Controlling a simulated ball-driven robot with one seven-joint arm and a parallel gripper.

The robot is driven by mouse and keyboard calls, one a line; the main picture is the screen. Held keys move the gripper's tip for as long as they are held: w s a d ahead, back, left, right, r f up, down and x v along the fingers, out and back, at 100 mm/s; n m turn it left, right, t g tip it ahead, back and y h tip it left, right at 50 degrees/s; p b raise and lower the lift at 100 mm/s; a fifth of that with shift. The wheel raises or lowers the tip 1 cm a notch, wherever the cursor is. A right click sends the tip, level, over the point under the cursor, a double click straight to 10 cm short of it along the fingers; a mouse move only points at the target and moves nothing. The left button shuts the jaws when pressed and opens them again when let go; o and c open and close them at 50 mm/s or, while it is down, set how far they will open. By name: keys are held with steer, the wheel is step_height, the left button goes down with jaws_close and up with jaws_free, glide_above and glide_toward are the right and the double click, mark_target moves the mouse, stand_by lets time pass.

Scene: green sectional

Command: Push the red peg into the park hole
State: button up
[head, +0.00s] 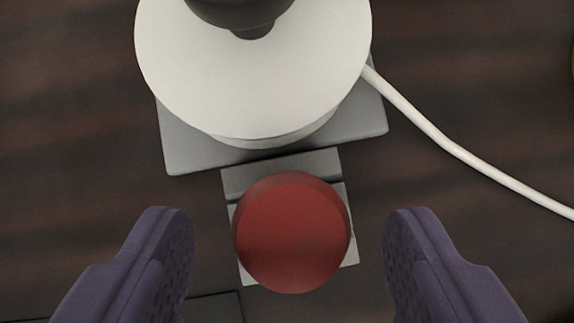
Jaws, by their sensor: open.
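The red peg (291,236) shows as a round red top at the lower middle of the head view. It stands over a small light grey block (281,170). My gripper (288,240) is open, with one purple finger on each side of the peg and a clear gap on both sides. The peg hides most of the block beneath it, and I cannot see how deep it sits. I cannot make out a park hole; it may be hidden.
A white round disc (200,85) with a dark knob (240,15) stands on a grey plate (190,150) just beyond the peg. A white cable (450,147) runs off to the right. A dark flat thing (216,308) lies at the lower left. Dark wood shows bare at both sides.

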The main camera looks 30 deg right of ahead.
steer(key=shift+x, duration=0.75)
steer(key=shift+s+r, duration=0.1)
steer(key=c, duration=1.1)
steer(key=shift+r, duration=0.15)
steer(key=shift+r, duration=0.3)
step_height(320, 180, up, 3)
steer(key=p, duration=0.2)
steer(key=shift+s+r+p, duration=0.1)
steer(key=shift+s+p, duration=0.05)
steer(key=shift+p, duration=0.2)
steer(key=s+d+r+p, duration=0.1)
steer(key=s+p, duration=0.5)
steer(key=s, duration=0.7)
steer(key=shift+s+d+r, duration=0.3)
steer(key=shift+d, duration=0.35)
